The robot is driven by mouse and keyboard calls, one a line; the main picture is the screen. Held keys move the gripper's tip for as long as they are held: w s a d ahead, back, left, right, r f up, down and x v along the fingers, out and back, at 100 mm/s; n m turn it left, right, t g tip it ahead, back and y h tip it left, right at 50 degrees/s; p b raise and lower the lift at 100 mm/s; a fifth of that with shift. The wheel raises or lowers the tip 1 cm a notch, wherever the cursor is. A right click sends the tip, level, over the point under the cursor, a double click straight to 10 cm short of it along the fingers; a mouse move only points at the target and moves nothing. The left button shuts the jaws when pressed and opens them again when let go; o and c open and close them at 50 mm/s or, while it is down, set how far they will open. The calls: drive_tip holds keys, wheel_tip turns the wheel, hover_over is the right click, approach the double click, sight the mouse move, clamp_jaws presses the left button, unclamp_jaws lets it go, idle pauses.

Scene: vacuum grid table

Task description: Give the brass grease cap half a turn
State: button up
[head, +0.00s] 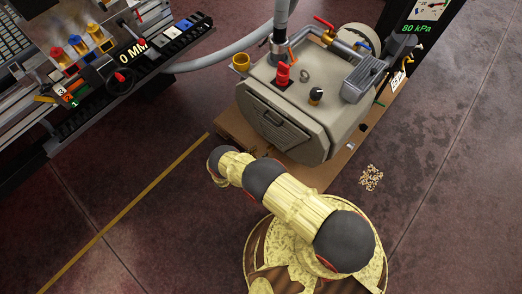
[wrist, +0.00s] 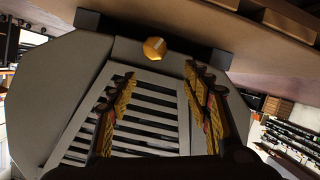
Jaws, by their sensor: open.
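The brass grease cap (wrist: 154,48) is a small six-sided knob on the front of the grey pump housing (wrist: 60,85), near the top of the wrist view and above a slatted vent. My gripper (wrist: 160,76) is open and empty. Its two fingers stand apart in front of the vent, and the cap shows beyond and between their tips, not touched. In the head view the pump housing (head: 318,145) stands at centre. The low cap and my fingers cannot be made out there.
The pump stands on a wooden pallet (head: 235,132). A bench with coloured fittings (head: 95,55) is at left. Scattered chips (head: 371,178) lie at right.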

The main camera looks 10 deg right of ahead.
drive_tip(key=shift+w+d+f+m+g+b, duration=0.1)
drive_tip(key=shift+w+d+f+m+b, duration=0.35)
drive_tip(key=shift+d+f, duration=0.45)
drive_tip(key=shift+w+d+f+m+g+b, duration=0.15)
drive_tip(key=shift+w+d+f+m, duration=0.4)
drive_tip(key=shift+d, duration=0.65)
drive_tip(key=shift+w+d+f+m+g+b, duration=0.1)
drive_tip(key=shift+w+d+f+m+b, duration=0.25)
drive_tip(key=shift+d+f+m, duration=0.55)
drive_tip(key=shift+d+r, duration=0.15)
drive_tip(key=shift+r, duration=0.05)
drive_tip(key=c, duration=0.3)
drive_tip(key=c, duration=0.8)
drive_tip(key=shift+c, duration=0.2)
drive_tip(key=shift+s, duration=0.1)
